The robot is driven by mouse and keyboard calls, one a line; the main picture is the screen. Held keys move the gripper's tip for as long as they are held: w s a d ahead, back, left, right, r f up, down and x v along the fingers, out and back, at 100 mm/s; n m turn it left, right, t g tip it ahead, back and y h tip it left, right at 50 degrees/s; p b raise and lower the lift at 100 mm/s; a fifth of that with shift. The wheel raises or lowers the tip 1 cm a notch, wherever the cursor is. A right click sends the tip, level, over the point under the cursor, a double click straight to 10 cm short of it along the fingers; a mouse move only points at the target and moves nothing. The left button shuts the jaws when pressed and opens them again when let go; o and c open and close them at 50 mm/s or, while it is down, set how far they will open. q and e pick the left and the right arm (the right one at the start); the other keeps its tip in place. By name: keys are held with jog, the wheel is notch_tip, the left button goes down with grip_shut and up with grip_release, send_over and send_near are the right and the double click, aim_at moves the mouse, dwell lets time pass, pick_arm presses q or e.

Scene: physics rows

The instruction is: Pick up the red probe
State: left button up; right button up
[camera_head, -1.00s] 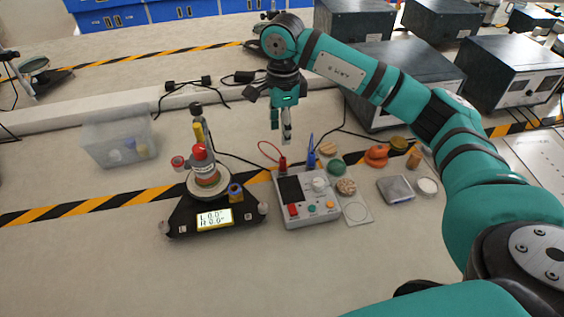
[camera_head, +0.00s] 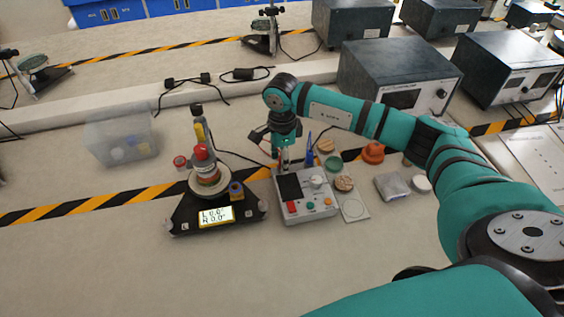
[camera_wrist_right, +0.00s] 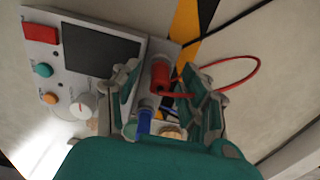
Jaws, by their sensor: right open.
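The red probe (camera_wrist_right: 160,74) stands upright at the edge of the grey meter box (camera_wrist_right: 65,92) in the right wrist view, its red wire looping away. My right gripper (camera_wrist_right: 164,76) is open, with one finger on each side of the probe; I cannot tell whether either finger touches it. In the head view my right gripper (camera_head: 283,158) is down at the back left corner of the meter box (camera_head: 320,216) and mostly hides the red probe. The blue probe (camera_head: 310,150) stands just to its right. My left gripper is not in view.
A black device with a lit display (camera_head: 216,217) and stacked weights stands left of the meter. A clear bin (camera_head: 120,140) is further left. A cork-coloured piece, a green piece and an orange piece (camera_head: 373,152) lie to the right. The front of the table is clear.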

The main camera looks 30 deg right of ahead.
grip_shut()
jog(key=shift+r, duration=0.1)
dwell(0.3)
